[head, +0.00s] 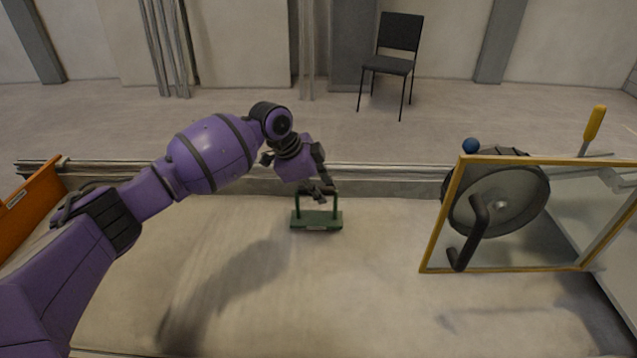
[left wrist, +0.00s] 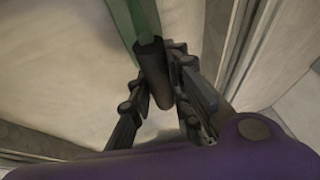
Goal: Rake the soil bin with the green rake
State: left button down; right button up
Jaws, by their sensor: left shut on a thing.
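The green rake (head: 316,221) stands in the soil bin near its far wall, with its wide head low at the sand surface. I cannot tell whether the head touches the sand. My left gripper (head: 321,193) is above the head, shut on the rake's dark handle bar. In the left wrist view the dark grip (left wrist: 152,72) sits between the fingers of my left gripper (left wrist: 160,95), with a green upright beyond it. The soil bin (head: 250,290) holds pale, mostly smooth sand. My right gripper is not in view.
A yellow-framed clear panel (head: 443,215) with a dark handle (head: 474,235) and a large round wheel (head: 505,200) stand at the right. An orange panel (head: 30,208) is at the left edge. A chair (head: 390,62) stands beyond the bin. Sand left and front of the rake is clear.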

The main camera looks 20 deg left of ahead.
pick_arm(q)
jog(key=shift+s+d+p, duration=2.05)
jog(key=shift+s+p, duration=0.1)
jog(key=shift+s, duration=4.9)
jog(key=shift+s+d+p, duration=2)
jog(key=shift+s+p, duration=0.1)
jog(key=shift+s, duration=4.95)
notch_tip(320, 180, up, 11)
jog(key=shift+r, duration=0.2)
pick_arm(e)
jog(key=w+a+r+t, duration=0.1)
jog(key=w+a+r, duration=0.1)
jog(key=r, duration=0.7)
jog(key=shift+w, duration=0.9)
pick_arm(q)
jog(key=shift+s+r, duration=0.1)
jog(key=shift+r, duration=0.05)
notch_tip(320, 180, up, 4)
jog(key=shift+f, duration=0.15)
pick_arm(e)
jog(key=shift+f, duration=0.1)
